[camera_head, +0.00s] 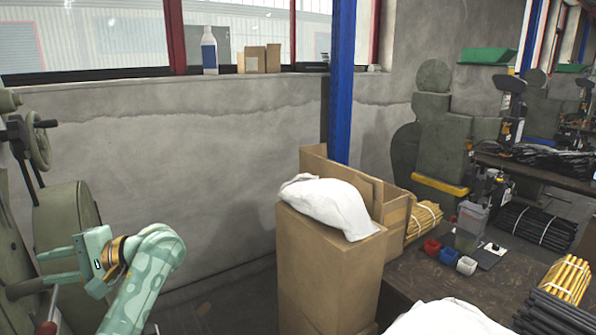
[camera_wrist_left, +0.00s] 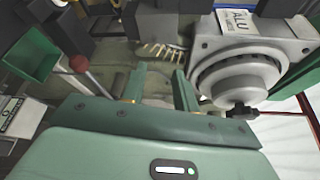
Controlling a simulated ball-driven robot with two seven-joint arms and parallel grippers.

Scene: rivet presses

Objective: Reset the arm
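My left gripper (camera_head: 41,269) is at the lower left of the head view, its fingers pointing left toward a grey-green machine (camera_head: 66,228). In the left wrist view the two green fingers of the left gripper (camera_wrist_left: 159,76) stand apart with a clear gap and nothing between them. Whether the fingers touch the machine cannot be told. My right gripper is in neither view.
A tall cardboard box (camera_head: 325,265) with a white sack (camera_head: 328,205) stands beside a blue post (camera_head: 341,80). A workbench (camera_head: 425,283) with red, blue and white bins is at right. The wrist view shows a grey round housing (camera_wrist_left: 235,75), a red-knobbed lever (camera_wrist_left: 79,63) and a green bin (camera_wrist_left: 32,52).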

